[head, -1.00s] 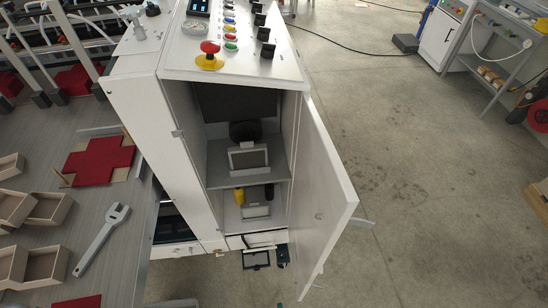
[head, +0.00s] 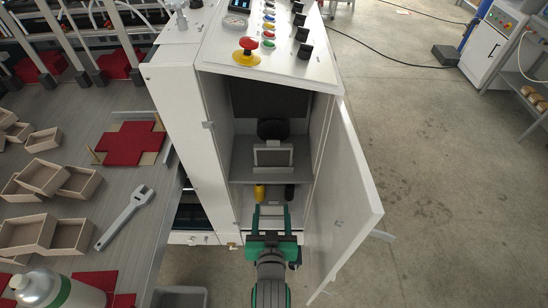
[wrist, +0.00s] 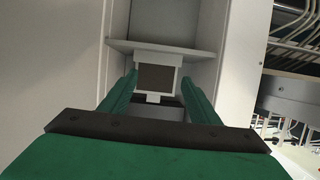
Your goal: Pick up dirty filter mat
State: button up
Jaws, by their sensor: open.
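A light-framed panel with a dark grey-brown face (wrist: 157,77) shows between my fingers in the wrist view, just below a shelf edge; it may be the filter mat, but I cannot tell dirt on it. In the head view a framed grey panel (head: 273,157) stands on the cabinet's shelf. My gripper and arm hide much of the lower compartment.
The white cabinet's door (head: 345,190) stands open on the right. A red emergency button (head: 249,44) is above. A workbench with a wrench (head: 124,217) lies left.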

send_near(273, 142)
jog(key=shift+g, duration=0.3)
jog(key=x, duration=1)
jog(key=shift+w+r, duration=0.25)
jog(key=shift+r, duration=0.05)
grip_shut()
